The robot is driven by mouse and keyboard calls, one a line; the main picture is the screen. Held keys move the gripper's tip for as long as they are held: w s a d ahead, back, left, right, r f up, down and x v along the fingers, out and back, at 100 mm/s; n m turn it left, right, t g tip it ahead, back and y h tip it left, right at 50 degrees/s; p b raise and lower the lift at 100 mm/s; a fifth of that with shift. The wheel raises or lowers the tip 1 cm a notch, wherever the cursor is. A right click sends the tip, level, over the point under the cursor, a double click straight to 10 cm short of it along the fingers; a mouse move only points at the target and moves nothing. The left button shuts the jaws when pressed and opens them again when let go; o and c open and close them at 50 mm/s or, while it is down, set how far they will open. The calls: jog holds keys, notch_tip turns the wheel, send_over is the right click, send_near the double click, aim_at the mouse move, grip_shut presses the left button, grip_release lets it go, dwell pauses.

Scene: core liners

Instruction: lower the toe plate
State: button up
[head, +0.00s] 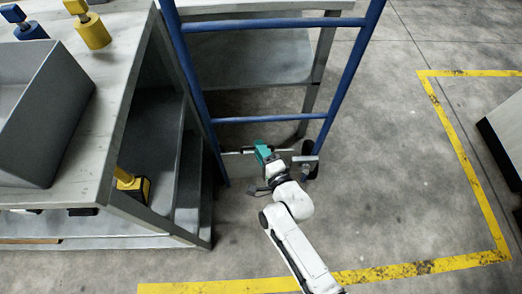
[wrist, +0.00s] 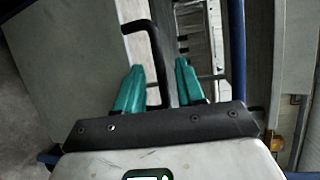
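A blue hand-truck frame (head: 195,85) with crossbars stands upright beside the workbench. My gripper (head: 262,153) is low at its foot, between the two rails. In the wrist view its teal fingers (wrist: 160,72) are apart. A flat grey panel (wrist: 70,65) fills the left of the wrist view and may be the toe plate. In the head view my gripper and arm partly hide the frame's foot, so the plate's angle is unclear.
The workbench (head: 110,130) on the left carries a grey bin (head: 40,110) and yellow-and-blue pieces (head: 92,30). A grey shelf unit (head: 250,55) stands behind the frame. A dark wheel (head: 308,158) is at the frame's right foot. Yellow-lined floor (head: 400,170) is clear at right.

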jog(key=shift+c, duration=0.5)
grip_shut()
